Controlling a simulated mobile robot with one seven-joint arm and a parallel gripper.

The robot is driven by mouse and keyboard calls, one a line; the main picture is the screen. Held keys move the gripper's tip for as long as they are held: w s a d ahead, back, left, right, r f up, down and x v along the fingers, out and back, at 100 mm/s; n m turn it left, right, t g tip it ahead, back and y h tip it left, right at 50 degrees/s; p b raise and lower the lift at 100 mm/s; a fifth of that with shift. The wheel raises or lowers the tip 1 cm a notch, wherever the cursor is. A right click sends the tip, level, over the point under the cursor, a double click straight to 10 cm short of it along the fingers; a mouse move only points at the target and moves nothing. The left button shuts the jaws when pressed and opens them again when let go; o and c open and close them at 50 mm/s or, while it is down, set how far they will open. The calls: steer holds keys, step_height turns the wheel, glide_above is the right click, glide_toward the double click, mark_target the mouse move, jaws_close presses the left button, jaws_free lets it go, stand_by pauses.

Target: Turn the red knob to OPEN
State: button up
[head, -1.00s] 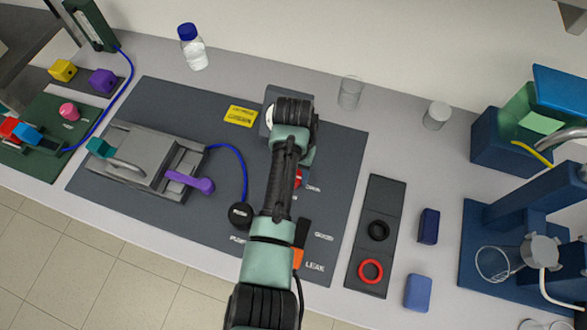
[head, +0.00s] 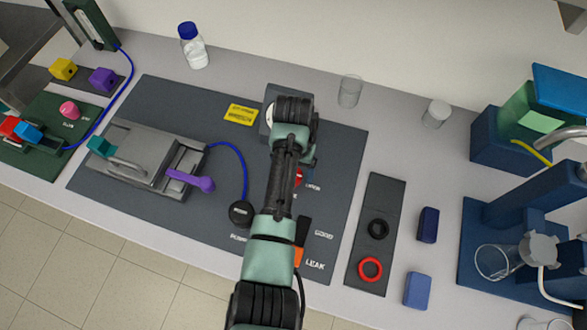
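A small part of the red knob (head: 299,177) shows just right of my arm on the dark mat (head: 340,150). Most of the knob is hidden behind my arm. White lettering lies beside it, too small to read surely. My arm reaches up from the bottom of the head view across the mat. Its wrist is over a grey box with a round pale face (head: 270,112), which shows partly at its left. My gripper's fingers are hidden under the wrist, so I cannot tell whether they are open or touching the knob.
Left on the mat is a grey metal rig (head: 140,158) with a purple lever (head: 190,180). A blue tube runs to a black bulb (head: 241,213). Right is a dark strip with a black ring (head: 378,229) and a red ring (head: 370,269). A glass (head: 350,91) stands behind.

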step_height(320, 180, up, 13)
steer(key=p, duration=0.1)
stand_by(0.4)
stand_by(0.5)
